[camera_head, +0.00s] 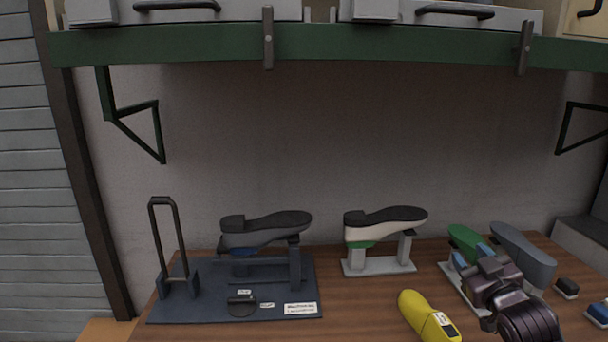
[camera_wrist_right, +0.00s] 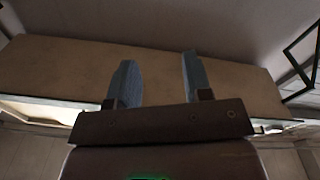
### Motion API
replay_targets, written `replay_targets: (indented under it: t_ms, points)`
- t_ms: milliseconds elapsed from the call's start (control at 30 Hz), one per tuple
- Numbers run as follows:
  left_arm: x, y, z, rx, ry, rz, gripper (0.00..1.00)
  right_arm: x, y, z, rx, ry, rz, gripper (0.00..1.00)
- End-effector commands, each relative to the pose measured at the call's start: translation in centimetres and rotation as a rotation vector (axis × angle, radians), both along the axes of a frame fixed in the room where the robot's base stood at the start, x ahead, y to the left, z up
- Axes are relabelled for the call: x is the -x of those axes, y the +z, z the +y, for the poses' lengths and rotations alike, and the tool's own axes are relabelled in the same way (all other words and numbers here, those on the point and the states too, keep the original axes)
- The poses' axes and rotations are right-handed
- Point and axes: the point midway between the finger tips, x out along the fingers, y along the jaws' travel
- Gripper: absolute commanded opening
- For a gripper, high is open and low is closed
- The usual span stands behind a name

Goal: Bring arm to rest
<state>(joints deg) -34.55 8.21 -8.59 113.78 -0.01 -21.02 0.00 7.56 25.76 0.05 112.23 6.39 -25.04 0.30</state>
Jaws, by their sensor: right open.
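My right gripper (camera_head: 472,254) is low at the right of the head view, over the wooden table, with its arm coming in from the bottom right. Its two blue-grey fingers stand apart and empty in the right wrist view (camera_wrist_right: 155,82). In the head view it partly covers a stand holding a green last (camera_head: 464,238) and a grey sole (camera_head: 524,252). I cannot tell from this view how far it is from them. My left gripper is not in view.
A dark fixture (camera_head: 235,308) holds a dark shoe form (camera_head: 265,229). A white-and-green last (camera_head: 385,225) stands beside it. A green-edged shelf (camera_head: 180,45) spans above. Dark-and-blue brushes or blocks (camera_head: 567,288) are at the right.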

Motion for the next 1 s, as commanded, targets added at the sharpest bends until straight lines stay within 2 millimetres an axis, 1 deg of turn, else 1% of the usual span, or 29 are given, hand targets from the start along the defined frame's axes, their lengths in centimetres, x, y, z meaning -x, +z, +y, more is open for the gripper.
replay_targets:
  t_ms: [33, 67, 100, 167, 200, 267, 300, 367, 400, 467, 500, 600, 700, 733, 833, 900, 1000]
  points:
    - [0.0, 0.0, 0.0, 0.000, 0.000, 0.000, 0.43, 1.5, -3.2, 0.6, -0.011, 0.000, 0.040, 0.46]
    - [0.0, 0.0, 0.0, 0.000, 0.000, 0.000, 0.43, 2.3, -4.9, 1.0, -0.015, 0.000, 0.060, 0.46]
    - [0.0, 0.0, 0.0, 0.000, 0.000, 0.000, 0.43, 3.5, -7.0, 1.5, -0.022, -0.001, 0.087, 0.46]
    - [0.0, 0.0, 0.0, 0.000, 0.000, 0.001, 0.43, 5.4, -10.0, 2.2, -0.035, -0.004, 0.130, 0.46]
    - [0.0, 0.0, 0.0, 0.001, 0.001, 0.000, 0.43, 6.7, -12.0, 2.7, -0.045, -0.006, 0.160, 0.46]
    - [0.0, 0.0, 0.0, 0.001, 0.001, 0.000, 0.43, 8.8, -14.8, 3.4, -0.062, -0.012, 0.207, 0.46]
    - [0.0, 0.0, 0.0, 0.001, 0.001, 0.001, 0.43, 10.3, -16.7, 3.8, -0.075, -0.017, 0.241, 0.46]
    - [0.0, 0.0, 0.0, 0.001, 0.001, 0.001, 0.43, 12.7, -19.3, 4.5, -0.096, -0.028, 0.295, 0.46]
    - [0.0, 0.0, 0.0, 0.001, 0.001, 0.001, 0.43, 14.3, -21.0, 4.9, -0.112, -0.035, 0.332, 0.46]
    - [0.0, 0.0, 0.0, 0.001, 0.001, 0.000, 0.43, 16.8, -23.3, 5.5, -0.138, -0.047, 0.386, 0.46]
    - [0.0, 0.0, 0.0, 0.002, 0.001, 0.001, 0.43, 18.4, -24.7, 5.9, -0.157, -0.057, 0.421, 0.46]
    - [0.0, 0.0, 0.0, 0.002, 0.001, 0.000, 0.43, 22.3, -27.6, 6.5, -0.197, -0.081, 0.499, 0.46]
    - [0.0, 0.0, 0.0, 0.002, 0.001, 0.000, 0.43, 25.3, -29.6, 6.7, -0.221, -0.107, 0.557, 0.46]
    - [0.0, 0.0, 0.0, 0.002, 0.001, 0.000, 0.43, 26.0, -30.0, 6.6, -0.226, -0.114, 0.570, 0.46]
    - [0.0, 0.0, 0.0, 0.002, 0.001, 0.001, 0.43, 27.7, -30.9, 6.4, -0.231, -0.129, 0.600, 0.46]
    - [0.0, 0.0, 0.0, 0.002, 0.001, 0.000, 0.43, 28.2, -31.2, 6.3, -0.231, -0.133, 0.610, 0.46]
    - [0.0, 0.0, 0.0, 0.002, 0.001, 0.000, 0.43, 28.3, -31.3, 6.3, -0.231, -0.134, 0.612, 0.46]
